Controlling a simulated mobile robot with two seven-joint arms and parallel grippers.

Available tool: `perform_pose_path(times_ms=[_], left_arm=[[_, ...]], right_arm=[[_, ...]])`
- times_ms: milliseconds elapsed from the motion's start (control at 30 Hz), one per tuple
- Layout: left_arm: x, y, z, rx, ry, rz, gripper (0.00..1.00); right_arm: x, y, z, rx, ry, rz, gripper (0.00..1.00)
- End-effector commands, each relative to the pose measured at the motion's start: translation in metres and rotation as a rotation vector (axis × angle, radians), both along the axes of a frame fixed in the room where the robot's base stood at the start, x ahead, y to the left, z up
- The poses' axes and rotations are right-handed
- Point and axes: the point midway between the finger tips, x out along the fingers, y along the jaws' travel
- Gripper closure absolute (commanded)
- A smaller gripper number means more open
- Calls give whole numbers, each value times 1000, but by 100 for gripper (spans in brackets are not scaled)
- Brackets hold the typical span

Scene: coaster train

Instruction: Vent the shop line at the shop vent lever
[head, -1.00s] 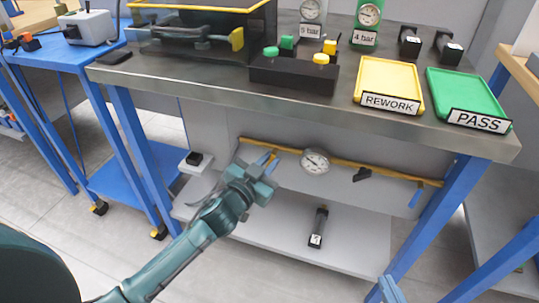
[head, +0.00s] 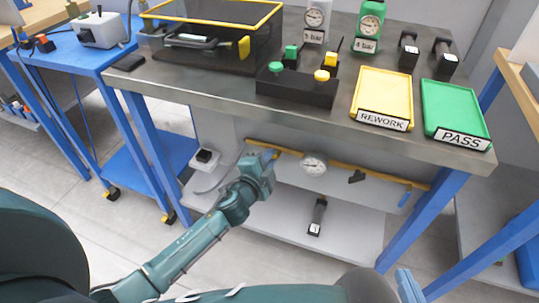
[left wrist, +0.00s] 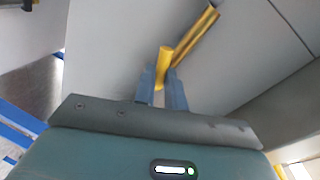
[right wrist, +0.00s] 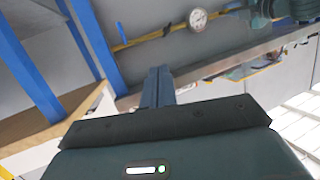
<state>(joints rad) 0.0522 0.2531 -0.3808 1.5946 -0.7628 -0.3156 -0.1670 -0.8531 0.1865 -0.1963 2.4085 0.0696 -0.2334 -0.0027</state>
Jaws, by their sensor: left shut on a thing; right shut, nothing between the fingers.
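The yellow shop line (head: 335,167) runs along the panel under the bench, with a round gauge (head: 313,163), a black handle (head: 356,177) and a blue lever (head: 405,198) near its right end. My left gripper (head: 269,156) is at the line's left end. In the left wrist view its fingers are shut on a short yellow stub (left wrist: 164,66), set at an angle to the pipe (left wrist: 195,37). I cannot tell whether this stub is the vent lever. My right gripper (right wrist: 158,84) is shut and empty, apart from the line; its fingers show at the head view's lower right (head: 409,286).
The bench top above holds a yellow REWORK tray (head: 383,94), a green PASS tray (head: 453,110) and a black button box (head: 297,88). A labelled black cylinder (head: 318,216) lies on the lower shelf (head: 345,236). Blue bench legs (head: 425,220) flank the space.

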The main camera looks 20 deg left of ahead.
Motion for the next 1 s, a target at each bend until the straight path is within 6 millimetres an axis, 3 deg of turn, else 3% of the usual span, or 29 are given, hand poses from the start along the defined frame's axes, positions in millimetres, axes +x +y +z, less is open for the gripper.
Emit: perform_pose_path(times_ms=[233,433,1000], left_arm=[[0,-1,5,189,-7,-1,100],[0,-1,6,294,-12,-2,100],[1,-1,7,368,-15,-1,100]], right_arm=[[-1,2,-11,2,62,-1,100],[5,8,-9,12,61,6,100],[4,8,-14,6,80,12,100]])
